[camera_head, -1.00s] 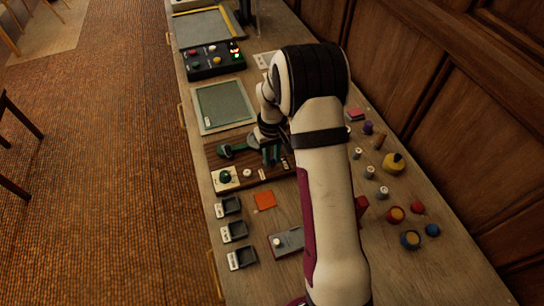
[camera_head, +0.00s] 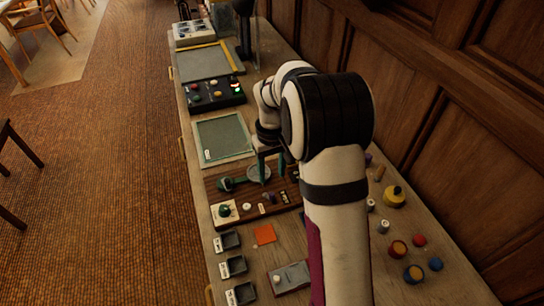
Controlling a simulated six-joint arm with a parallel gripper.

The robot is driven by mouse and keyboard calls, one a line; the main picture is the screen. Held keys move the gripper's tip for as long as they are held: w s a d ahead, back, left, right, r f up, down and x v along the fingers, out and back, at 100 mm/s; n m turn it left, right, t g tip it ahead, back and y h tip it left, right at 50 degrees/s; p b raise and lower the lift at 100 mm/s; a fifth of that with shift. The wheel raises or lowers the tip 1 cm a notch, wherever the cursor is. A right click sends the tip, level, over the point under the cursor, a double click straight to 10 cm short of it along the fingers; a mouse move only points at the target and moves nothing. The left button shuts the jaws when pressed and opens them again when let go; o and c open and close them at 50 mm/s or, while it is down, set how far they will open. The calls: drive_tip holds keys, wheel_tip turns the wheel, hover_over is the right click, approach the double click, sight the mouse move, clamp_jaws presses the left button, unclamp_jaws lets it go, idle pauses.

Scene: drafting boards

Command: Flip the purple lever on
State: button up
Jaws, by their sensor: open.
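A dark wooden board (camera_head: 236,196) lies on the bench, with several controls on it. A small dark purplish piece (camera_head: 271,198) near its middle looks like the purple lever; its exact position is too small to tell. My gripper (camera_head: 271,163) is open, with green fingers pointing down over the far right part of the board. It is beyond the purplish piece and appears apart from it. My arm covers the board's right end.
A green-handled part with a grey disc (camera_head: 258,173) lies close to the fingers. A green knob on a cream plate (camera_head: 224,211) and a white knob (camera_head: 247,206) sit nearer. A green panel (camera_head: 222,136) lies beyond. Several loose pieces lie right of my arm.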

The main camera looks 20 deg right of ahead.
wheel_tip(320, 180, up, 7)
idle(0.4)
drive_tip(key=s+a+r+m+y, duration=0.1)
drive_tip(key=s+a+r+m, duration=0.15)
drive_tip(key=s, duration=0.55)
drive_tip(key=s+a+r+m, duration=0.1)
drive_tip(key=s+a+r, duration=0.25)
drive_tip(key=s, duration=0.55)
drive_tip(key=s+a+f+m, duration=0.1)
drive_tip(key=s+a+f, duration=0.1)
drive_tip(key=s, duration=0.4)
drive_tip(key=s+a+f+m, duration=0.1)
drive_tip(key=s+m, duration=0.1)
drive_tip(key=s, duration=0.4)
drive_tip(key=shift+s+a+f+y, duration=0.35)
drive_tip(key=shift+s+a+y, duration=0.05)
